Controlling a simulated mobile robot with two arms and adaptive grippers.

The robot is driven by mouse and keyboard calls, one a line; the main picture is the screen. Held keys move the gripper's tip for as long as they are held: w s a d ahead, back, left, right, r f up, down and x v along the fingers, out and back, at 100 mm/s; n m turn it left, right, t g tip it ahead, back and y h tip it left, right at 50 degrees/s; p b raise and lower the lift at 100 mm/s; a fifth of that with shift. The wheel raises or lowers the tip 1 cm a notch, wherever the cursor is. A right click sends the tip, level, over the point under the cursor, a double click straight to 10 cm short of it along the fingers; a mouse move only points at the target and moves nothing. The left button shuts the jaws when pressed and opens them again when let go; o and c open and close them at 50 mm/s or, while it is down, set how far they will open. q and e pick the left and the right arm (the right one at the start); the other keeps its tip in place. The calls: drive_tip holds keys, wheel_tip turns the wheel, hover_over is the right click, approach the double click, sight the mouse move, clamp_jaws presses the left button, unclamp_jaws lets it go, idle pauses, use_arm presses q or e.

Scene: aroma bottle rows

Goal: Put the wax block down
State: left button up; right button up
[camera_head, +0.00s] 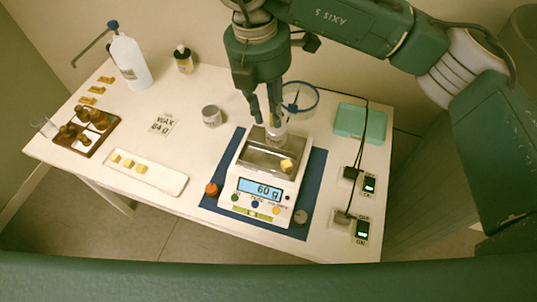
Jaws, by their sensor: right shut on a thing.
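My right gripper (268,119) points down over the back of the scale's steel pan (257,157). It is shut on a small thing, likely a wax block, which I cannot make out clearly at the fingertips. A pale, clear vessel-like shape (277,136) shows just below the fingers; whether they touch it I cannot tell. One yellow wax block (287,165) lies on the front right of the pan, apart from the fingers. The scale display (260,190) reads 60 g. Several more yellow blocks lie on a white tray (165,181) at the left. My left gripper is not in view.
A card (163,125) reads "WAX 84 g". A grey tin (211,116) stands left of the scale. A wooden rack (75,145), a white pump bottle (130,62) and a dark bottle (183,59) are farther left. A teal box (359,122) and black switches are at the right.

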wheel_tip(320, 180, down, 16)
drive_tip(key=p, duration=0.3)
drive_tip(key=shift+f, duration=0.4)
drive_tip(key=shift+f, duration=0.1)
drive_tip(key=o, duration=0.3)
drive_tip(key=shift+o, duration=0.8)
